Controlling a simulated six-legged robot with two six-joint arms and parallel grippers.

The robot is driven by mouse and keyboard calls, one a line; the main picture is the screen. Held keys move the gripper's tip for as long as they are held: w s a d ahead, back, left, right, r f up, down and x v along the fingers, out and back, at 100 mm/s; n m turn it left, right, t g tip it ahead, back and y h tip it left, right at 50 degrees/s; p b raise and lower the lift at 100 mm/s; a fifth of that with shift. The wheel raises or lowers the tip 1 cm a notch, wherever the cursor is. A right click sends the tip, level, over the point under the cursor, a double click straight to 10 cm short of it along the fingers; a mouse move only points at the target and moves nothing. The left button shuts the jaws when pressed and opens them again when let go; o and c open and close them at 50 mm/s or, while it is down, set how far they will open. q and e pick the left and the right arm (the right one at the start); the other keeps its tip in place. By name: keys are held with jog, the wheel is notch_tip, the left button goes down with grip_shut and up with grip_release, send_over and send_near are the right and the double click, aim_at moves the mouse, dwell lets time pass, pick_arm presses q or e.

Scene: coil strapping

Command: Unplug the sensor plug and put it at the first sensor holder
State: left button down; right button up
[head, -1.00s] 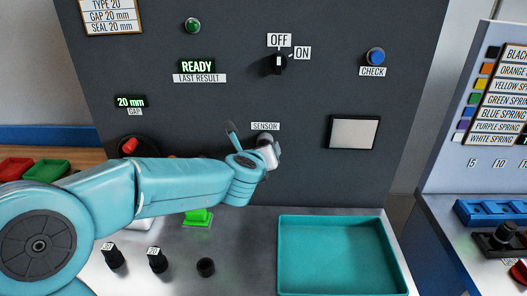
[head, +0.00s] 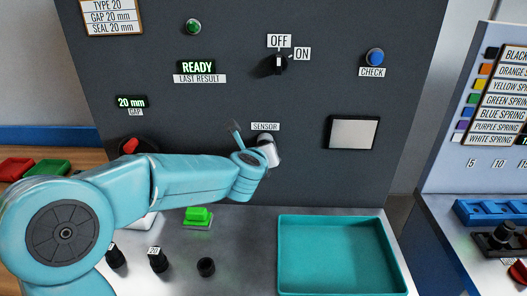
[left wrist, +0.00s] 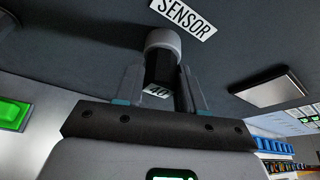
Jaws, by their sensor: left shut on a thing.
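My left gripper (head: 265,153) is at the panel just below the SENSOR label. In the left wrist view its two fingers (left wrist: 158,92) are shut on the sensor plug (left wrist: 159,70), a black cylinder with a white number label on its near end. The plug's far end meets the grey round socket (left wrist: 162,40); I cannot tell how deep it sits. Small black sensor holders stand on the bench front: the left (head: 117,259) and the middle (head: 158,262) carry white-labelled tops, and the right one (head: 206,268) has a plain dark top. My right gripper is not in view.
A teal tray (head: 398,281) lies empty on the bench right of the holders. A green block (head: 198,214) sits behind the holders. The OFF/ON switch (head: 280,64), CHECK button (head: 375,56) and a pale square plate (head: 353,132) are on the panel.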

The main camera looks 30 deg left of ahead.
pick_arm(q)
jog(key=shift+s+d+f, duration=0.1)
jog(key=shift+s+d, duration=0.15)
jog(key=shift+s, duration=0.1)
jog(key=shift+s+d+b, duration=0.1)
jog(key=shift+s+b, duration=0.1)
jog(key=shift+b, duration=0.1)
jog(key=c, duration=1.4)
grip_release()
jog(key=shift+w, duration=0.1)
grip_shut()
jog(key=shift+s+d+b, duration=0.35)
jog(key=shift+s+d, duration=0.15)
jog(key=shift+s, duration=0.4)
jog(key=shift+s+d+b, duration=0.3)
jog(key=shift+s+d, duration=0.2)
jog(key=shift+s, duration=0.35)
